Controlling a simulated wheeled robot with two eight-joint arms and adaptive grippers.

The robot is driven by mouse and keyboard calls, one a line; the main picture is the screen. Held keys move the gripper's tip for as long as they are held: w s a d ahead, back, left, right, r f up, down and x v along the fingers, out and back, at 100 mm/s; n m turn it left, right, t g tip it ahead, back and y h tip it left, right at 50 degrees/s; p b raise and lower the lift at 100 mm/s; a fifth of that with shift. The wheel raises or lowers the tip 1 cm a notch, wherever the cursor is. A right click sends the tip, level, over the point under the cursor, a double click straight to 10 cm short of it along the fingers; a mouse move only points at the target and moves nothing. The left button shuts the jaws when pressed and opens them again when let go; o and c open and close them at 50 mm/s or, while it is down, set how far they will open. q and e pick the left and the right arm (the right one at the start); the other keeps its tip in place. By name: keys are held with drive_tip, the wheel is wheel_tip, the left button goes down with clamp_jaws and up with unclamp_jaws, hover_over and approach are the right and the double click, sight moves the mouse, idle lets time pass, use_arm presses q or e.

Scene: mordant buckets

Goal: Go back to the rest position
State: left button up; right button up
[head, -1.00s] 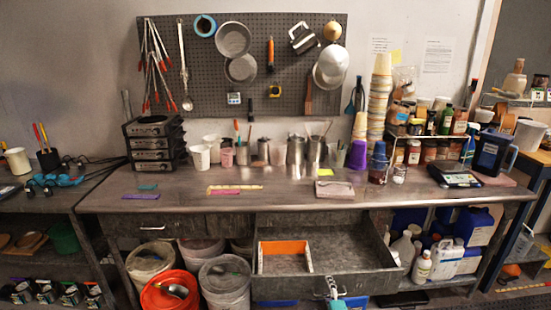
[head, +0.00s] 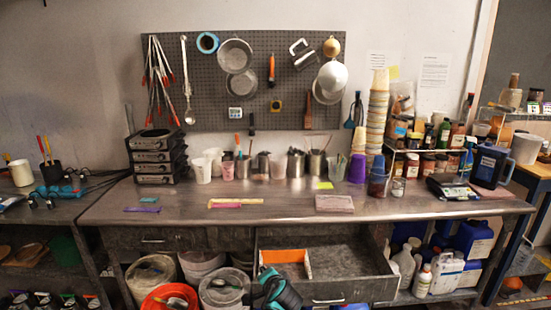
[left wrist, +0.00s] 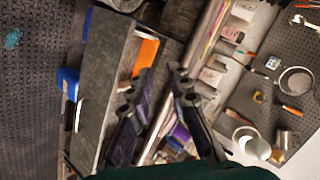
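In the left wrist view, my left gripper (left wrist: 161,72) shows two dark fingers spread apart with nothing between them. The open drawer, with its handle (left wrist: 78,115), lies left of the fingers in that view, apart from them. In the head view, a dark and teal part of my arm (head: 281,291) shows at the bottom, in front of the open drawer (head: 345,290); its fingertips cannot be made out there. The drawer holds an orange divider (head: 284,257) and is otherwise bare where I can see. My right gripper is in neither view.
The workbench (head: 270,212) runs across above the drawer, with cups, jars and a cup stack (head: 377,110) along its back. An orange-red bucket (head: 168,299) and other buckets stand below left. White and blue containers (head: 445,272) stand below right. The pegboard (head: 205,105) is behind.

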use_arm(q)
drive_tip(key=s+a+r+n+g, duration=0.1)
drive_tip(key=s+a+r+n, duration=0.15)
drive_tip(key=s+a, duration=0.5)
drive_tip(key=s+a+r+n+g, duration=0.25)
drive_tip(key=s+a, duration=0.25)
drive_tip(key=s, duration=0.5)
drive_tip(key=s+a+f+n+h, duration=0.1)
drive_tip(key=s+f+n, duration=0.1)
drive_tip(key=s, duration=0.5)
drive_tip(key=s+a+f+n+h, duration=0.1)
drive_tip(key=s+f+n, duration=0.1)
drive_tip(key=s, duration=0.6)
drive_tip(key=shift+a+n+g+h, duration=0.25)
drive_tip(key=shift+n+g+h, duration=0.05)
drive_tip(key=shift+n+g, duration=0.1)
